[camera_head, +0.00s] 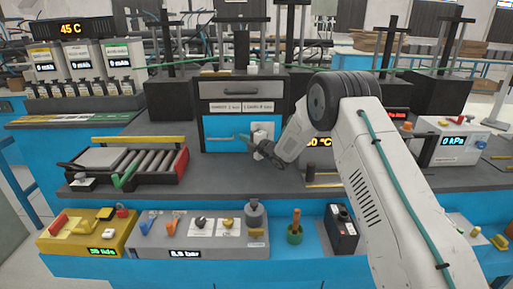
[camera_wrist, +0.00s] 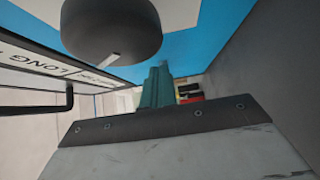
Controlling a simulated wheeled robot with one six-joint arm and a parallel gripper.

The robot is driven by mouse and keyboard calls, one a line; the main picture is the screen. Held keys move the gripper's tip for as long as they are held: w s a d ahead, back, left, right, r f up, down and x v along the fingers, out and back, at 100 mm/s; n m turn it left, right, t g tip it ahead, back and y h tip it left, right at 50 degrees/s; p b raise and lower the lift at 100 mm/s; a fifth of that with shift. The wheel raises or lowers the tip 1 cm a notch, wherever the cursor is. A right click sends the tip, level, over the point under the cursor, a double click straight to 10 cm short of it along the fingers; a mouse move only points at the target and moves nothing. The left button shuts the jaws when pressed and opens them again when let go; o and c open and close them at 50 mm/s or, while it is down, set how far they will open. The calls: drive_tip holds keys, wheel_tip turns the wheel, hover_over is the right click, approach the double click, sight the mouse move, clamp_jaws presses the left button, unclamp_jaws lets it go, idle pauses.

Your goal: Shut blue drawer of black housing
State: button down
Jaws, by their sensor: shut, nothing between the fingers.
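The black housing (camera_head: 287,98) stands upright on the grey bench near the middle of the head view. Its blue drawer front (camera_head: 218,124) is below a grey drawer (camera_head: 240,89) and two white labels. I cannot tell from the head view how far the blue drawer stands out. My gripper (camera_head: 244,138) is in front of the right half of the blue front, and its wrist hides part of it. In the wrist view my teal fingers (camera_wrist: 157,87) are together and empty, with a blue surface (camera_wrist: 190,45) close beyond them. Contact cannot be told.
A roller unit (camera_head: 150,165) with a red end stands left of the housing. A gauge box (camera_head: 455,140) stands at the right. A yellow box (camera_head: 85,232), a grey valve panel (camera_head: 165,238) and a green pot (camera_head: 295,236) stand lower in front. Bare bench lies before the housing.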

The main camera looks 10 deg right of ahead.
drive_tip(key=s, duration=0.4)
drive_tip(key=shift+s+a, duration=0.1)
drive_tip(key=shift+a, duration=0.05)
drive_tip(key=v, duration=0.8)
drive_tip(key=shift+f, duration=0.1)
drive_tip(key=s+d+r+m+h, duration=0.3)
drive_tip(key=d+r+m+h, duration=0.15)
drive_tip(key=r, duration=0.45)
drive_tip(key=s+d+r+m+g+h, duration=0.2)
drive_tip(key=s+r+m+h, duration=0.15)
drive_tip(key=s, duration=0.25)
drive_tip(key=s+d+r+m+g+h, duration=0.2)
drive_tip(key=s+d+r+m, duration=0.1)
drive_tip(key=s+m, duration=0.25)
drive_tip(key=s+a+m+g, duration=0.1)
drive_tip(key=s+m+g, duration=0.4)
drive_tip(key=s, duration=1.6)
drive_tip(key=s+a+m+g, duration=0.1)
drive_tip(key=s+m+g, duration=0.3)
drive_tip(key=s, duration=1.6)
drive_tip(key=shift+s+r+m+g, duration=0.15)
drive_tip(key=shift+s+m+g, duration=0.25)
drive_tip(key=shift+m, duration=0.75)
